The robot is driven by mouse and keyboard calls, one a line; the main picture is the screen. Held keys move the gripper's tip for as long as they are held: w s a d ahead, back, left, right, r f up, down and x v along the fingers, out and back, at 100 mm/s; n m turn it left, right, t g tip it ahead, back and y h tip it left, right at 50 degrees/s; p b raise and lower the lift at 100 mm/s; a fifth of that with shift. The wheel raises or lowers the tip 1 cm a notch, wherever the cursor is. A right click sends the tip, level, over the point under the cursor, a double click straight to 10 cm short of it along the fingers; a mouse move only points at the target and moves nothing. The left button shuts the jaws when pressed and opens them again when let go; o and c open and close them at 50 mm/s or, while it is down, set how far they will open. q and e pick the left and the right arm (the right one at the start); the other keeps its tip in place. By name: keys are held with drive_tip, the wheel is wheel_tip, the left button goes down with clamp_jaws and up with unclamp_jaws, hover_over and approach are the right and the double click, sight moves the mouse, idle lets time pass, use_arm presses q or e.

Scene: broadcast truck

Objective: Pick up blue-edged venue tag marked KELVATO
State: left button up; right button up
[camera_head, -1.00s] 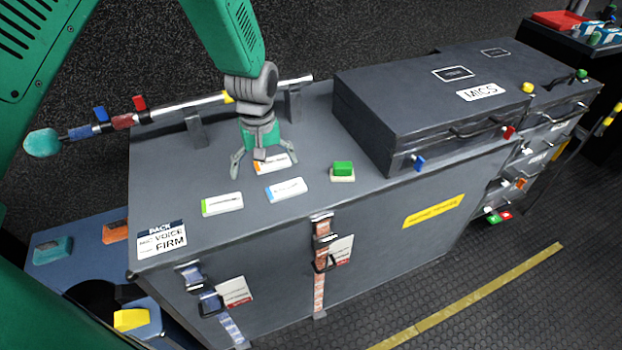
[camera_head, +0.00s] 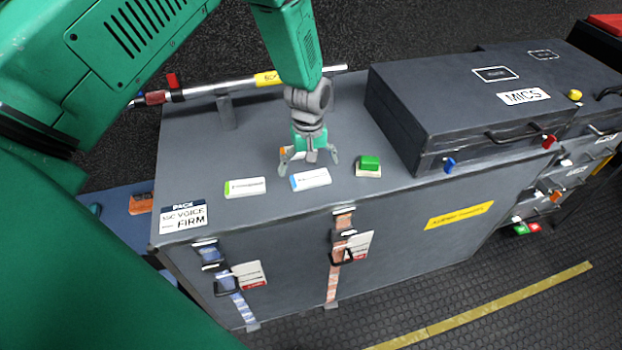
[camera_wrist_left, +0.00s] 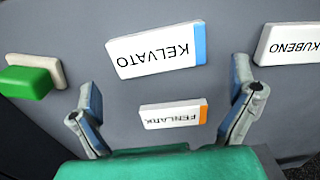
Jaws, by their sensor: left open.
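The blue-edged white tag marked KELVATO (camera_wrist_left: 150,52) lies flat on the grey case top. In the head view it (camera_head: 311,180) is just in front of my left gripper (camera_head: 309,164). In the left wrist view it lies beyond the fingertips, upside down, untouched. My left gripper (camera_wrist_left: 166,104) is open and empty, pointing down above the case. An orange-edged tag (camera_wrist_left: 173,115) lies between its fingers in the wrist view, its lettering partly unclear. It is mostly hidden behind the gripper in the head view. My right gripper is not in view.
A green-edged tag (camera_head: 245,187), reading KUBENO in the wrist view (camera_wrist_left: 290,44), lies left of the blue-edged one. A green block on a pale base (camera_head: 369,167) sits to the right. A large MICS case (camera_head: 470,110) stands farther right; a metal pole (camera_head: 215,91) runs behind.

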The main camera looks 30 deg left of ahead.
use_arm(q)
drive_tip(key=shift+w+f, duration=0.15)
drive_tip(key=shift+f, duration=1.3)
drive_tip(key=shift+a, duration=0.15)
drive_tip(key=c, duration=1)
drive_tip(key=shift+r, duration=0.1)
